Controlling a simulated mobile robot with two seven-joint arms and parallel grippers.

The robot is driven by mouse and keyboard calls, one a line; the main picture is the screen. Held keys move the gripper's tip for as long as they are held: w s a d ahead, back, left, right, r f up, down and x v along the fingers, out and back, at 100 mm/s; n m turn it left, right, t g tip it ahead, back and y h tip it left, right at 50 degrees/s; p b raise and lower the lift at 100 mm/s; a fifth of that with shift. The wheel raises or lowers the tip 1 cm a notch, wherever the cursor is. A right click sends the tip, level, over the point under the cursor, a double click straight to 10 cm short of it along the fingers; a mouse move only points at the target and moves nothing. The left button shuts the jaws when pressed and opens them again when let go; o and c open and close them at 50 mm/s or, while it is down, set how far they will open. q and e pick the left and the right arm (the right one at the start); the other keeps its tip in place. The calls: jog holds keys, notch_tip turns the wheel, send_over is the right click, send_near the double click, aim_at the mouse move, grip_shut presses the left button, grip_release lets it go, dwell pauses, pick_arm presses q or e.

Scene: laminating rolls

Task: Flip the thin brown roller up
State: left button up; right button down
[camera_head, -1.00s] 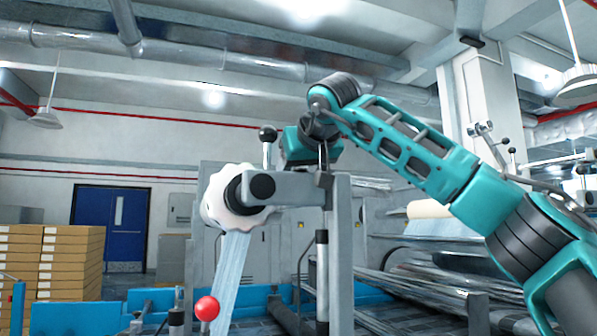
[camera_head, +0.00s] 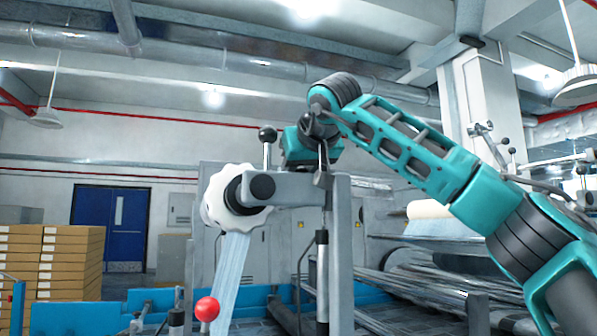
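I cannot make out a thin brown roller in this view. The closest thing in color is a cream roll (camera_head: 428,209) behind the machine at the right. A grey machine arm with a black-capped white handwheel (camera_head: 215,200) stands in the middle, on an upright post. My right arm comes in from the right, and its wrist bends down at the top of that post. My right gripper (camera_head: 323,165) points down there, beside or behind the post top. Its fingers are small and partly hidden, so I cannot tell if they hold anything. My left gripper is out of view.
A black-knobbed lever (camera_head: 268,135) rises from the machine arm. A red ball knob (camera_head: 207,309) is below the handwheel, next to a hanging pale film strip (camera_head: 230,275). Metal bars (camera_head: 405,290) lie at the lower right. Stacked boxes (camera_head: 70,262) stand at the far left.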

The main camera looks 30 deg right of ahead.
jog(key=r+p, duration=0.2)
jog(key=r+m+p, duration=0.1)
jog(key=shift+d+r+y+p, duration=0.25)
jog(key=shift+r+y+p, duration=0.05)
jog(key=shift+y, duration=0.1)
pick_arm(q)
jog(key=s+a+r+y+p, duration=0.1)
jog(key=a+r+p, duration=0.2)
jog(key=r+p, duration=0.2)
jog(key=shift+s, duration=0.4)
pick_arm(e)
jog(key=shift+m+t+y, duration=0.3)
jog(key=shift+m+y, duration=0.2)
jog(key=shift+m, duration=0.4)
jog(key=r, duration=0.1)
jog(key=d+r, duration=0.1)
jog(key=r, duration=0.3)
jog(key=shift+s+d, duration=0.3)
jog(key=shift+s, duration=0.05)
jog(key=c, duration=1.1)
grip_release()
jog(key=o, duration=0.3)
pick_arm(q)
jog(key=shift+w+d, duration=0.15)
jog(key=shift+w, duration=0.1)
pick_arm(e)
jog(key=shift+w+f, duration=0.1)
jog(key=shift+f, duration=0.05)
